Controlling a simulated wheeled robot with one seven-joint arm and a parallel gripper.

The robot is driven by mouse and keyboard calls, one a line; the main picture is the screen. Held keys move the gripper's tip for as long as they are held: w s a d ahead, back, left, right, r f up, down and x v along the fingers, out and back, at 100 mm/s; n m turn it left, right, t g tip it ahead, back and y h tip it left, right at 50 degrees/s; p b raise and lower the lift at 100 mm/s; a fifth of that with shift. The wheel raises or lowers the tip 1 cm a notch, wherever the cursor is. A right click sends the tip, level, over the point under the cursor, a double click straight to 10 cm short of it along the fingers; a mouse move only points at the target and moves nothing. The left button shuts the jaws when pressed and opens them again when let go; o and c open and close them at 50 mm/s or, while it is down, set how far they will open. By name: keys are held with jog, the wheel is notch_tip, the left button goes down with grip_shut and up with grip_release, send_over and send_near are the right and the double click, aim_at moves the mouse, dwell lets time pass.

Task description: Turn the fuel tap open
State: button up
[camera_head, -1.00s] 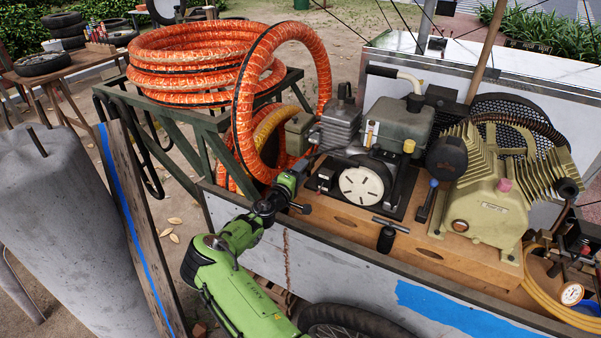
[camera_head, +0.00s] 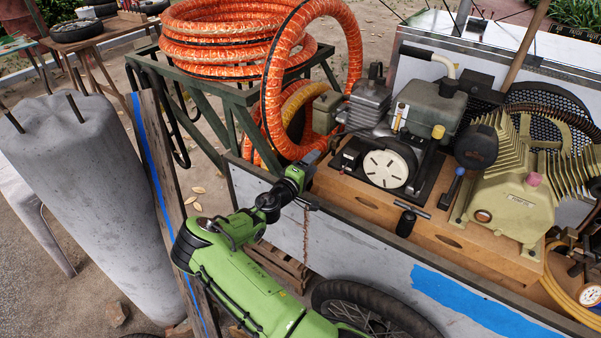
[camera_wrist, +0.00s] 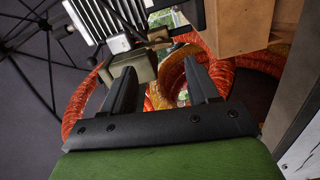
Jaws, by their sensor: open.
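The small engine (camera_head: 390,165) stands on a wooden base on the cart, with a grey-green fuel tank (camera_head: 430,108) on top. I cannot make out the fuel tap clearly in either view. My gripper (camera_head: 315,158) is at the engine's left end, by the cart's edge. In the wrist view my gripper (camera_wrist: 163,75) is open, with nothing seen between its fingers. A beige-grey box (camera_wrist: 132,64) on the engine lies beyond the left finger; the finger hides part of it.
The cart's side panel (camera_head: 330,240) is below my arm. An orange hose (camera_head: 270,95) hangs close behind my gripper. The wooden base (camera_wrist: 240,25) is near at upper right in the wrist view. A finned compressor (camera_head: 515,200) stands to the right.

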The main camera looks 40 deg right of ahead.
jog(key=v, duration=0.7)
jog(key=shift+a+p, duration=0.35)
jog(key=shift+a, duration=0.05)
jog(key=shift+s, duration=0.15)
jog(key=shift+c, duration=0.4)
jog(key=shift+s+d+r+m+p, duration=0.2)
jog(key=shift+d+r+m+p, duration=0.15)
jog(key=shift+m, duration=0.35)
jog(key=shift+c, duration=1.3)
jog(key=m+y+p, duration=0.1)
jog(key=m, duration=0.1)
jog(key=d+r+m+g+p, duration=0.1)
jog(key=m, duration=0.2)
jog(key=s+r+m+y+p, duration=0.1)
jog(key=m, duration=0.1)
jog(key=shift+d+r+y+p, duration=0.15)
jog(key=shift+r+y+p, duration=0.15)
jog(key=shift+p, duration=0.1)
jog(key=shift+c, duration=1)
notch_tip(320, 180, up, 5)
jog(key=m+y+p, duration=0.2)
jog(key=m+p, duration=0.1)
jog(key=m, duration=0.6)
send_near(330, 146)
jog(key=x, duration=0.7)
jog(key=shift+w+d+b, duration=0.2)
jog(key=shift+d+b, duration=0.05)
jog(key=shift+b, duration=0.05)
